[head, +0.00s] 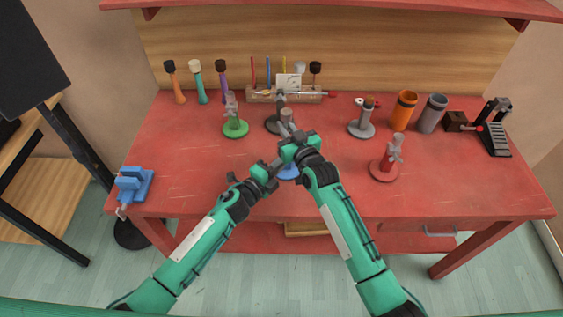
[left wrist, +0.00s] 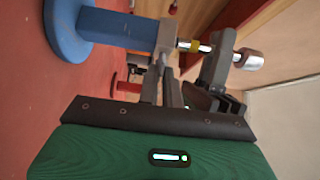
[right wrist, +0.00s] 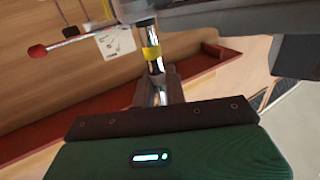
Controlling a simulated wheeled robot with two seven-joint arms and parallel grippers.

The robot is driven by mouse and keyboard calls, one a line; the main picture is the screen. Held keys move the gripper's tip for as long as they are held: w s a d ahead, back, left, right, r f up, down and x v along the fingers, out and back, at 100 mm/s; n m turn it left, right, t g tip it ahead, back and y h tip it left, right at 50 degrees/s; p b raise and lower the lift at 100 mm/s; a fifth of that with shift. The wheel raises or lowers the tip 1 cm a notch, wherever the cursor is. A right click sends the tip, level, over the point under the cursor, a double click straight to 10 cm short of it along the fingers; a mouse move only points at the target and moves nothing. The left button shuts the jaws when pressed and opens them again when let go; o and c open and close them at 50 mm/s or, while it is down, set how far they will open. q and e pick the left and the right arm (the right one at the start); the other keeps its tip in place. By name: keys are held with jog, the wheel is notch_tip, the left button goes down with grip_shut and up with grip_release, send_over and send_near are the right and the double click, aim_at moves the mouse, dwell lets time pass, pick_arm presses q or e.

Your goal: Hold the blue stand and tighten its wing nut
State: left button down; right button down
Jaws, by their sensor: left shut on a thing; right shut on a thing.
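The blue stand has a round blue base (head: 288,173), mostly hidden by my grippers in the head view. In the left wrist view its base (left wrist: 70,30), blue post (left wrist: 125,29), grey collar (left wrist: 170,38) and chrome rod with a yellow band (left wrist: 190,45) show. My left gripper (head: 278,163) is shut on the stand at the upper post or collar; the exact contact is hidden. My right gripper (head: 290,138) is shut at the rod above it, on what appears to be the wing nut, which is mostly hidden. The yellow band (right wrist: 151,53) shows in the right wrist view.
A green stand (head: 235,127), a dark grey stand (head: 275,124), a grey stand (head: 361,129) and a red stand (head: 383,168) surround the work. Orange (head: 403,110) and grey (head: 432,114) cups stand right. A blue clamp (head: 135,184) is at the left edge. The front left tabletop is clear.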

jog(key=shift+a, duration=0.1)
pick_arm(q)
jog(key=c, duration=1.6)
grip_release()
pick_arm(e)
jog(key=shift+f, duration=0.1)
pick_arm(q)
jog(key=v, duration=1.2)
pick_arm(e)
jog(key=c, duration=1.4)
grip_release()
jog(key=shift+o, duration=0.2)
